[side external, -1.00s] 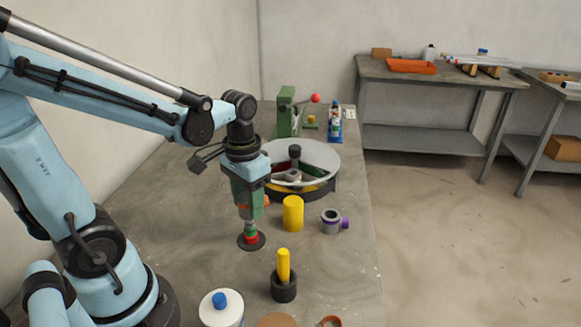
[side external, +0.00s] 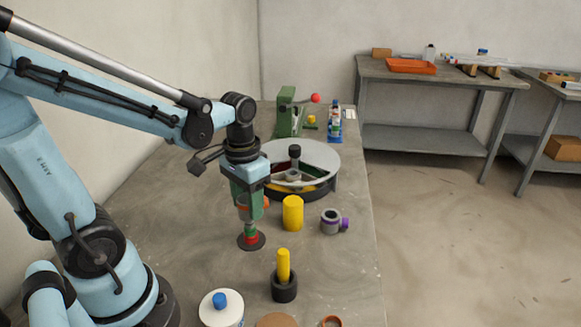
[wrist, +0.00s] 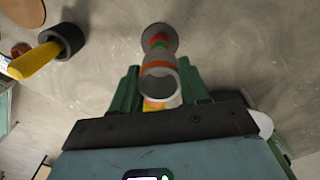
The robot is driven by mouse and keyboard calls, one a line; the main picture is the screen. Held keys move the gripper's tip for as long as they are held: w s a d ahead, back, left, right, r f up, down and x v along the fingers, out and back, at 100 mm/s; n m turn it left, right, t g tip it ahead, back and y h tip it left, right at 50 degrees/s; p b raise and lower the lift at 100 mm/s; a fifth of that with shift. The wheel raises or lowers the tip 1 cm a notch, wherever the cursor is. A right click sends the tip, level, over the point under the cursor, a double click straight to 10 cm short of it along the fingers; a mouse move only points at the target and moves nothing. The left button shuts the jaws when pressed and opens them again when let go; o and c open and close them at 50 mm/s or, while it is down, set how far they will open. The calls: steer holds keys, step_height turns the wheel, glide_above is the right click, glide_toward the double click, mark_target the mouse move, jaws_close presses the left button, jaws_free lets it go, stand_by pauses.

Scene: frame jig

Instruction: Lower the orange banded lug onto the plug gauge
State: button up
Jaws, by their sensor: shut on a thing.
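The orange banded lug is a grey hollow ring with an orange band, in the wrist view (wrist: 158,67). My gripper (side external: 246,212) is shut on it, and one green finger stands on each side of it in the wrist view. The plug gauge (side external: 251,238), a green and red post on a dark round base, stands upright on the bench under my gripper. In the wrist view the gauge (wrist: 158,42) lies just beyond the lug and roughly in line with it. The lug hides the gauge's top, so I cannot tell whether they touch.
A yellow peg in a black base (side external: 283,280) stands in front, right of the gauge. A yellow cylinder (side external: 293,213), a grey ring with a purple knob (side external: 331,221) and a round divided tray (side external: 320,158) are behind. A white container (side external: 221,308) is at the front.

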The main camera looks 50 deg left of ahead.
mark_target(250, 226)
steer(key=shift+f, duration=0.3)
steer(key=shift+f, duration=0.35)
steer(key=shift+f, duration=1)
steer(key=shift+f, duration=0.3)
steer(key=shift+f, duration=1.05)
steer(key=shift+f, duration=0.3)
steer(key=shift+f, duration=0.25)
